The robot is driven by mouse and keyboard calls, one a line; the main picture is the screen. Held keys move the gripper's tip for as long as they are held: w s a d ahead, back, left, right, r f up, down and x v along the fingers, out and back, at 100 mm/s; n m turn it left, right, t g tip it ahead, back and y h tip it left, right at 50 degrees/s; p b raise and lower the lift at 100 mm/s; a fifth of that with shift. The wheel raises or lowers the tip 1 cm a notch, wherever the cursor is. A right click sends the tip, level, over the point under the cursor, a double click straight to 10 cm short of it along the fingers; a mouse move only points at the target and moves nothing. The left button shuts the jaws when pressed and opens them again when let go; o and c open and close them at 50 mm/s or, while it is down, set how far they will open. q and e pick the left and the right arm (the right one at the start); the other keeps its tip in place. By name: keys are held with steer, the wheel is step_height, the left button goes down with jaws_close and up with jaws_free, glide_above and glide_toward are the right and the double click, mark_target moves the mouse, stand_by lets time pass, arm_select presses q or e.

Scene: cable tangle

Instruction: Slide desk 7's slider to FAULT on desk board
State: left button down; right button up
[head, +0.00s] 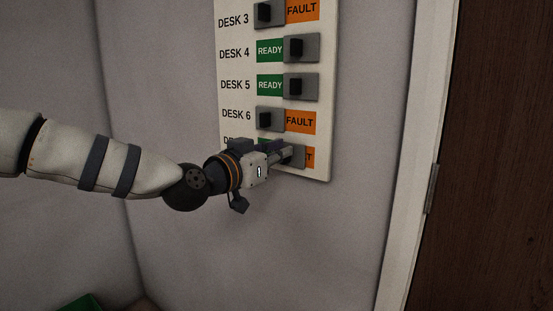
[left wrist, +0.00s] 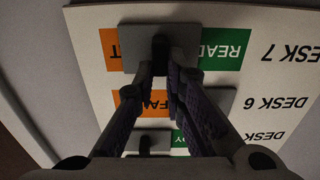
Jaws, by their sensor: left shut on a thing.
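The desk board (head: 326,120) is a pale upright panel on the wall, with rows of grey sliders, green READY and orange FAULT marks. It also shows upside down in the left wrist view (left wrist: 276,72). Desk 7's slider (left wrist: 136,50) is a grey plate with a dark knob on the lowest row. It stands between the marks, with most of READY showing and only the end of FAULT uncovered. In the head view my gripper hides much of this slider (head: 299,153). My left gripper (head: 287,155) is shut on its knob. My right gripper is not in view.
Desk 6's slider (head: 270,118) sits just above, with FAULT showing. Desk 5's slider (head: 302,86) shows READY. A white door frame (head: 415,150) and a dark wooden door (head: 500,150) stand to the right. A green object (head: 82,302) shows low at left.

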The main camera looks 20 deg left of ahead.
arm_select(q)
steer(key=a, duration=0.1)
steer(key=w+a, duration=0.1)
steer(key=a, duration=0.1)
steer(key=a+b, duration=0.1)
steer(key=a, duration=0.1)
steer(key=shift+w+a, duration=0.15)
steer(key=shift+w, duration=0.25)
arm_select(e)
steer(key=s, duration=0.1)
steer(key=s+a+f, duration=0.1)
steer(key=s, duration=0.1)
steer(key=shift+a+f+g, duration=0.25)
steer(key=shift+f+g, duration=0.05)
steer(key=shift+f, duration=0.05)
arm_select(q)
steer(key=c, duration=1.7)
jaws_free()
steer(key=shift+o, duration=0.3)
steer(key=shift+w+a, duration=0.1)
steer(key=v, duration=1.2)
